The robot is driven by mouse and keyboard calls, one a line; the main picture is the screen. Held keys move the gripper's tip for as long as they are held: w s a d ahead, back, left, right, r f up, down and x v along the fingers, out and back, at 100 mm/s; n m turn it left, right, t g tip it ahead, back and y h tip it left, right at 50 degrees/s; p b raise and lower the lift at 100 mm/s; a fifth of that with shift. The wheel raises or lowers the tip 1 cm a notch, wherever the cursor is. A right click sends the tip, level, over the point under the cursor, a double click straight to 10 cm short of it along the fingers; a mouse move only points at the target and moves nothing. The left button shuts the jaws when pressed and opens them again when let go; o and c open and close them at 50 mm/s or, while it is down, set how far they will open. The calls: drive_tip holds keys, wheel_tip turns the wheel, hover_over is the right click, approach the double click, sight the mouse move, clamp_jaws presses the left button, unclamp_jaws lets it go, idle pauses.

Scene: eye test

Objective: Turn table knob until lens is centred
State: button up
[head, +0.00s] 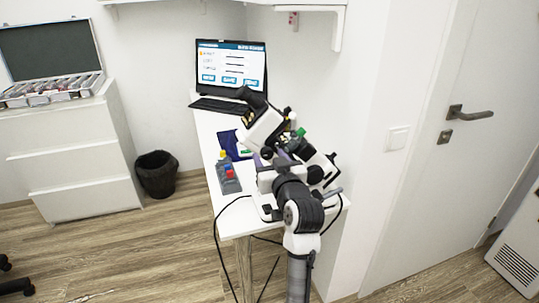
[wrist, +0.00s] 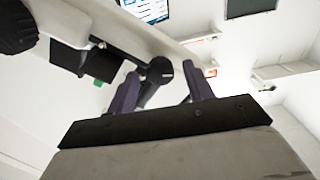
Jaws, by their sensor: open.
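A white and black microscope (head: 262,127) stands on the narrow white table, partly hidden by my arm. In the wrist view its pale arm (wrist: 110,25) crosses the upper left. My gripper (wrist: 160,72) is open, with two dark purple fingers spread apart. A small black knob (wrist: 160,69) shows between the fingertips in the wrist view; I cannot tell whether either finger touches it. A larger black knob (wrist: 14,27) is at the upper left corner of that view. The lens and whether it is centred cannot be made out.
A laptop (head: 231,68) with a lit screen stands at the table's back. A grey box with red and blue parts (head: 228,178) lies at the table's left edge. Black cables hang by the table (head: 203,133). A bin (head: 156,174) and drawers (head: 75,150) stand left.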

drive_tip(key=shift+w+a, duration=0.1)
drive_tip(key=shift+w, duration=0.2)
drive_tip(key=c, duration=1)
drive_tip(key=shift+o, duration=0.2)
drive_tip(key=shift+m+p, duration=0.55)
drive_tip(key=shift+m, duration=0.45)
drive_tip(key=o, duration=1)
drive_tip(key=shift+c, duration=0.2)
drive_tip(key=b+v, duration=0.3)
drive_tip(key=v, duration=1.1)
